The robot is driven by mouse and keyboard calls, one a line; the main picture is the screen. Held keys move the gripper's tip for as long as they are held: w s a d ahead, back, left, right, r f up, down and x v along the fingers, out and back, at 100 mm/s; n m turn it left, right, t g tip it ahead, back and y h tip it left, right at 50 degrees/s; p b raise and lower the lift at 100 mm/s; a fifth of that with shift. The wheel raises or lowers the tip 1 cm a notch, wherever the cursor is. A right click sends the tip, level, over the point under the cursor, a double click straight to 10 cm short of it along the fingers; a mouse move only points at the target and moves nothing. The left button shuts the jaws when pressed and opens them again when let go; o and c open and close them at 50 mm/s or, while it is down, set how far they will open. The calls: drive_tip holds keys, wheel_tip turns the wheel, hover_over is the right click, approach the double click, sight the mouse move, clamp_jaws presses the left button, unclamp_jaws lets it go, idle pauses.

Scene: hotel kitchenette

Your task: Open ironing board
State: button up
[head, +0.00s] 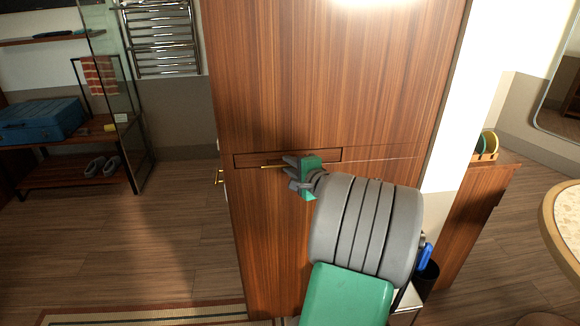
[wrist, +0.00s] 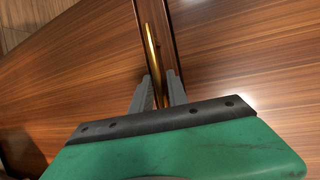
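A narrow horizontal wooden panel (head: 248,160) is set flush in the front of the tall wooden cabinet (head: 330,80); it looks closed. A thin brass bar handle (head: 271,167) runs along it and also shows in the wrist view (wrist: 152,45). No ironing board surface is visible. My gripper (head: 288,173) is at the panel, at the right part of the handle. In the wrist view, my gripper's fingers (wrist: 160,78) stand on either side of the handle's near end, with a gap between them. Contact with the handle cannot be made out.
A glass screen (head: 115,90) and a wooden shelf with a blue case (head: 42,120) stand at the left. A low cabinet (head: 478,200) and a round table (head: 565,215) are at the right. The wooden floor (head: 180,230) left of the tall cabinet is clear.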

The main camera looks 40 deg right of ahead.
clamp_jaws()
idle(1.4)
